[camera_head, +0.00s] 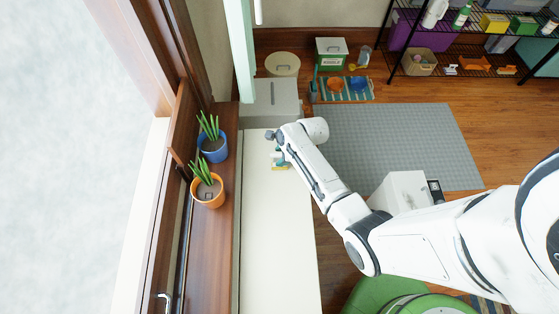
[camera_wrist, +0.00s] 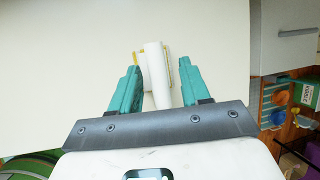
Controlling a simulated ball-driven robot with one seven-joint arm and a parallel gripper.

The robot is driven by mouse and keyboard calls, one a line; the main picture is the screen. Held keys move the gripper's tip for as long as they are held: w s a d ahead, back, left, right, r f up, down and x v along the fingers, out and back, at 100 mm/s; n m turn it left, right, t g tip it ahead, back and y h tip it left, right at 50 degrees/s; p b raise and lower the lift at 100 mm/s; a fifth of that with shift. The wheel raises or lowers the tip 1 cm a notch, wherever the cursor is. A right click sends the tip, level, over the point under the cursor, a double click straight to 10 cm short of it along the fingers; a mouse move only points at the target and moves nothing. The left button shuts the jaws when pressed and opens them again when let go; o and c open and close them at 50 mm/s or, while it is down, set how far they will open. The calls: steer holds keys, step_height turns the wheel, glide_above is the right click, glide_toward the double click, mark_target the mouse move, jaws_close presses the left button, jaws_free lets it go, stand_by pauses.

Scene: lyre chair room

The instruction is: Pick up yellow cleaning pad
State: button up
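A small yellow item, which looks like the yellow cleaning pad (camera_head: 280,168), lies on the long white surface (camera_head: 275,235) close to my gripper (camera_head: 279,154). In the wrist view its yellow edge (camera_wrist: 138,58) shows beside a white, rounded, upright-looking piece (camera_wrist: 153,70). That white piece covers most of the yellow item; I cannot tell if it is part of it. My gripper (camera_wrist: 159,67) has its two teal fingers apart, one on each side of the white piece. Gaps show on both sides, wider on the right.
Potted plants in a blue pot (camera_head: 213,147) and an orange pot (camera_head: 208,190) stand on the wooden sill at left. A grey box (camera_head: 270,95) is at the far end. The white surface's near part is clear. Shelves (camera_head: 470,50) stand at the back right.

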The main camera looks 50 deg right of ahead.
jaws_close()
steer(key=shift+r, duration=0.1)
stand_by(0.3)
steer(key=shift+r, duration=0.2)
steer(key=v, duration=0.3)
steer(key=shift+w+r+p, duration=0.3)
steer(key=shift+p, duration=0.05)
steer(key=s+d+r, duration=0.6)
steer(key=s+r, duration=0.3)
steer(key=s, duration=0.3)
steer(key=shift+r, duration=0.1)
